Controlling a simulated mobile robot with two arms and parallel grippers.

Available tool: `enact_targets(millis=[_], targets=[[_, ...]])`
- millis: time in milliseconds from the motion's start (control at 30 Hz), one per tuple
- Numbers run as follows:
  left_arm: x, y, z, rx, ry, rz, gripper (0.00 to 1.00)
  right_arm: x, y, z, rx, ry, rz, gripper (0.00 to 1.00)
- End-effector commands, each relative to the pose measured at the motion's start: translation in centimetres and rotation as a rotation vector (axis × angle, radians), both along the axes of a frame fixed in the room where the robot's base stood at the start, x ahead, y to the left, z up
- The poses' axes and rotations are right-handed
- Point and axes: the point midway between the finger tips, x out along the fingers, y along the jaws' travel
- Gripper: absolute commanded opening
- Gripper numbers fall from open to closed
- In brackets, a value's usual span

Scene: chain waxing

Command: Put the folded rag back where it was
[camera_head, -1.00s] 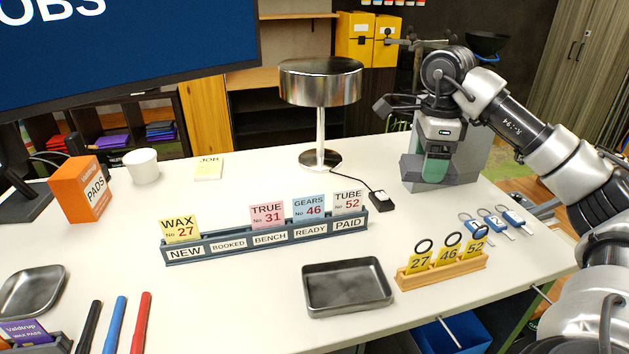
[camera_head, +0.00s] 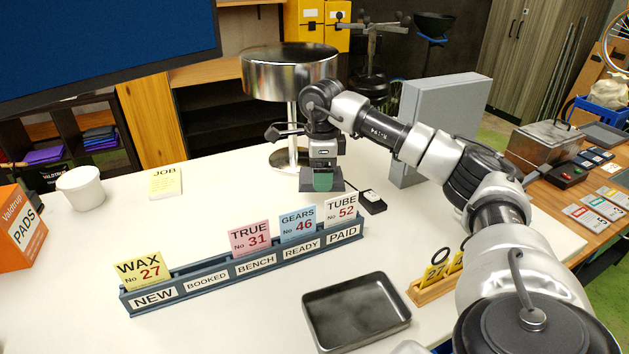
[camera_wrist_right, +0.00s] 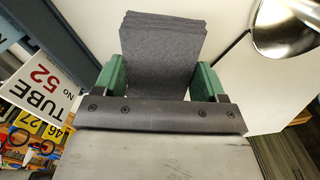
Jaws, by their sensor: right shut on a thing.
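My right gripper (camera_head: 322,182) points down over the table in front of the lamp base. It is shut on the folded rag (camera_wrist_right: 162,50), a dark grey layered stack between the green fingers (camera_wrist_right: 160,82) in the wrist view. In the head view the rag (camera_head: 306,182) shows as dark grey edges beside the green finger. I cannot tell whether the rag touches the table. My left gripper is not in view.
The chrome lamp (camera_head: 290,75) stands close behind my right gripper, and a small black cord switch (camera_head: 371,202) lies right of it. The card rack (camera_head: 250,270) and metal tray (camera_head: 357,310) are in front. A grey upright box (camera_head: 440,120) stands to the right.

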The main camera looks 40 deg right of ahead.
Motion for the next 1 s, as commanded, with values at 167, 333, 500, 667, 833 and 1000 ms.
enact_targets(millis=[167,333,500,667,833,1000], targets=[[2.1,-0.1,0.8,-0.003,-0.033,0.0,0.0,1.4,0.5,-0.9,0.0,0.0,-0.001,0.49],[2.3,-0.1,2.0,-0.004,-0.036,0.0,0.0,1.4,0.5,-2.9,-0.002,0.004,-0.001,0.49],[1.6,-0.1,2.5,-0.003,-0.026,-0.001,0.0,1.4,0.5,-4.8,-0.001,0.002,-0.001,0.49],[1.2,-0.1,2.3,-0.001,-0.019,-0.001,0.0,1.4,0.5,-5.0,-0.001,-0.001,-0.001,0.49],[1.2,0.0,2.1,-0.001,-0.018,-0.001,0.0,1.4,0.5,-5.3,-0.001,-0.001,-0.001,0.49],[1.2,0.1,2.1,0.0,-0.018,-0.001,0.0,1.4,0.5,-5.3,-0.001,-0.001,-0.001,0.9]])
